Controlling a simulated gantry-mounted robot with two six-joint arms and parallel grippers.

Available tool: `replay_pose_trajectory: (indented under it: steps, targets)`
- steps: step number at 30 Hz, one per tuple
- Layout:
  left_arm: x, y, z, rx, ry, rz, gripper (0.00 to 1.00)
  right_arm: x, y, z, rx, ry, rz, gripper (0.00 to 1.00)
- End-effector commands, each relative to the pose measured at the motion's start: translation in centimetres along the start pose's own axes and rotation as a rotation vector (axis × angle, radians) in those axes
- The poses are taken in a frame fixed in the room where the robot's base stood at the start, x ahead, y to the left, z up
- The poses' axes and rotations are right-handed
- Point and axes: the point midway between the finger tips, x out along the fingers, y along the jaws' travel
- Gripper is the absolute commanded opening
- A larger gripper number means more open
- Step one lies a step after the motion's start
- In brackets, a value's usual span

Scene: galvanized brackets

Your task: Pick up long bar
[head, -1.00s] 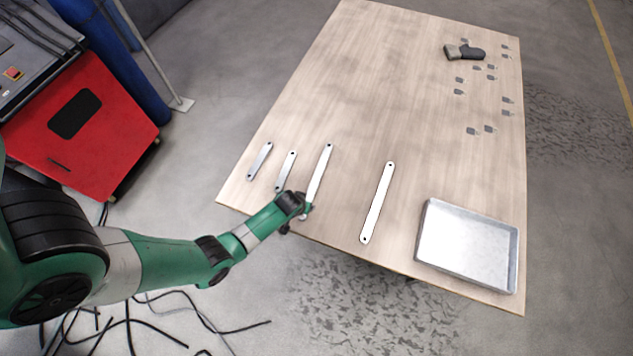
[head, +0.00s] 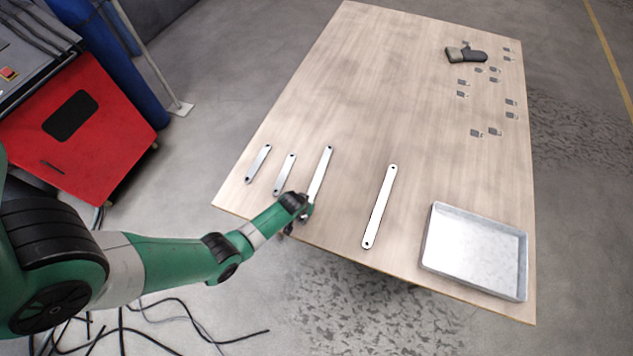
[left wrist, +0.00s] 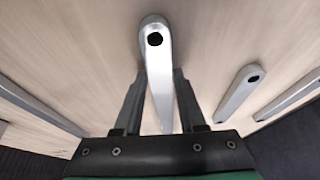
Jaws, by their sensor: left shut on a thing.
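Several flat galvanized bars with a hole at each end lie near the table's front edge. My left gripper (head: 304,213) is at the near end of the third bar from the left (head: 321,170), a long one. In the left wrist view this bar (left wrist: 158,62) runs between the two fingers (left wrist: 158,105), which are shut on it. Whether it is lifted off the table I cannot tell. Another long bar (head: 380,205) lies to its right, apart from the gripper. My right gripper is not in view.
Two shorter bars (head: 258,164) (head: 284,174) lie to the left of the gripped one. A metal tray (head: 431,235) sits at the front right corner of the table (head: 375,90). A dark tool (head: 472,55) and several small brackets (head: 476,133) lie at the far right. The table's middle is clear.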

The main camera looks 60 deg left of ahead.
Motion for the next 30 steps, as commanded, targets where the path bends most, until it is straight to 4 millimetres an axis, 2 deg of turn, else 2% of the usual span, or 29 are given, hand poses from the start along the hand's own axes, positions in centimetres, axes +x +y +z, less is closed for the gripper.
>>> replay_pose_trajectory:
  steps: [15, 20, 26, 30]
  targets:
    - [-0.1, 0.0, -0.1, 0.000, 0.003, 0.001, 0.00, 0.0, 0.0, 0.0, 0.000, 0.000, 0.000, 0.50]
    - [-0.7, 0.0, -0.4, 0.000, 0.003, 0.001, 0.00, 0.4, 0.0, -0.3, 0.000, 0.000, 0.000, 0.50]
    - [-3.6, 0.1, -1.6, 0.000, 0.005, 0.002, 0.00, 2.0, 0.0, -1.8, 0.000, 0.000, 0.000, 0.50]
    - [-7.5, -1.0, -0.8, -0.001, 0.001, 0.000, 0.00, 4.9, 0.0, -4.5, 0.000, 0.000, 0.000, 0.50]
